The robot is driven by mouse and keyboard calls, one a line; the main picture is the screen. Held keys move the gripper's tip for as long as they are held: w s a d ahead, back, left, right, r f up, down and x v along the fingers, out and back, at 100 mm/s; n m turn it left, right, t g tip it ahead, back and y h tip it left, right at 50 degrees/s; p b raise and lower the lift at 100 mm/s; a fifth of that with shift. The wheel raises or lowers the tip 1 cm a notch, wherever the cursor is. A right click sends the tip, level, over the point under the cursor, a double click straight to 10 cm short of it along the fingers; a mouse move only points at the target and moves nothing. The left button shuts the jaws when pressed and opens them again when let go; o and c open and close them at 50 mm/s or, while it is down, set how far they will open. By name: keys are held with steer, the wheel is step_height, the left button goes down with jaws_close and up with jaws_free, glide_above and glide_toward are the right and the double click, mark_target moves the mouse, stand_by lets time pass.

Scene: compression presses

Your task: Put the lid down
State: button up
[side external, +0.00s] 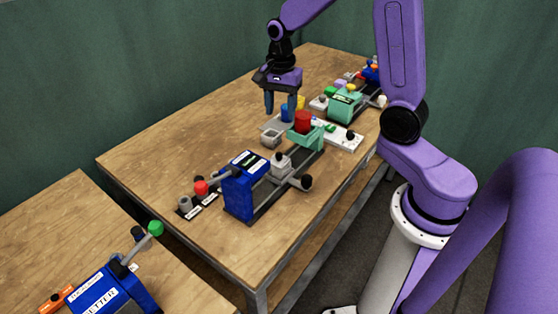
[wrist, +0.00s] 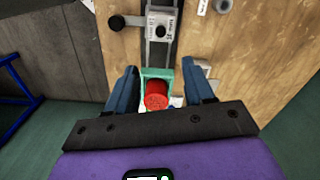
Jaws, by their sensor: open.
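My gripper (side external: 280,107) is open and empty, pointing down above the middle of the table. It also shows in the wrist view (wrist: 159,68), with its two blue fingers wide apart. A red cylinder (side external: 303,121) stands in the teal end piece (side external: 308,138) of a compression press. In the wrist view the red cylinder (wrist: 157,95) appears between the fingers, but they do not touch it. A small grey open container (side external: 271,134) sits just left of the teal piece. I cannot tell which part is the lid.
The blue press body (side external: 240,190) and its grey slide (side external: 281,164) with a black knob lie toward the front. A white labelled strip (side external: 345,137) is to the right. A teal machine (side external: 345,105) stands farther back. The table's left side (side external: 170,135) is clear.

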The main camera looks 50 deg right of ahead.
glide_above(279, 153)
steer(key=f, duration=0.9)
steer(key=shift+s+d, duration=0.15)
steer(key=shift+s, duration=0.05)
steer(key=shift+w+a+f, duration=0.1)
steer(key=shift+a+f, duration=0.05)
steer(key=shift+f, duration=1.2)
steer(key=shift+a+f, duration=0.1)
steer(key=shift+f, duration=1.2)
jaws_close()
